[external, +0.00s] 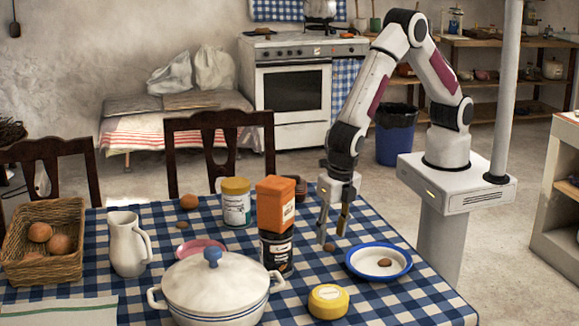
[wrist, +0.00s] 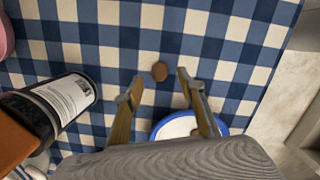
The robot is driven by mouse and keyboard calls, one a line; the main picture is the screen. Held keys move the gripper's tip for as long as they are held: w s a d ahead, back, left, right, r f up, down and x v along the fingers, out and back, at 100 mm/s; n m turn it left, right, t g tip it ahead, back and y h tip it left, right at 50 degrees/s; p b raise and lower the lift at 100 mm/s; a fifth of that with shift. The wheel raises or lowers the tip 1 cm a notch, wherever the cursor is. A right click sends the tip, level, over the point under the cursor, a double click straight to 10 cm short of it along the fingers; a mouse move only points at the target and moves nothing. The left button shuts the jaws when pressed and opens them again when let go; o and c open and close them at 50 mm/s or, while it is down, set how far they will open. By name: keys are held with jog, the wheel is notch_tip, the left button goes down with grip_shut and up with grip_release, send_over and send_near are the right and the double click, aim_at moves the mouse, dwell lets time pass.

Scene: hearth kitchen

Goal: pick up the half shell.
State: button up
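A small brown rounded piece that looks like a half shell (external: 329,247) lies on the checked tablecloth, just below my gripper (external: 332,236). In the wrist view the brown piece (wrist: 160,71) shows between and slightly beyond my two fingertips (wrist: 160,84), which are spread apart. Nothing is held, and the fingers appear to be above the cloth. Another small brown piece (external: 384,262) lies on the blue-rimmed white plate (external: 356,273) to the right. A third small brown piece (external: 182,225) lies farther left on the cloth. I cannot tell their exact shapes at this size.
A dark jar (external: 275,255) with an orange box (external: 275,204) above it stands close left of my gripper. A yellow round tin (external: 328,301), a lidded white pot (external: 214,289), a white jug (external: 127,244) and a wicker basket (external: 68,268) stand on the table.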

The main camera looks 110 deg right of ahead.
aim_at(329, 246)
jog(key=shift+w+d+f, duration=0.1)
jog(key=shift+d+f, duration=0.05)
jog(key=shift+f, duration=1.15)
jog(key=c, duration=0.7)
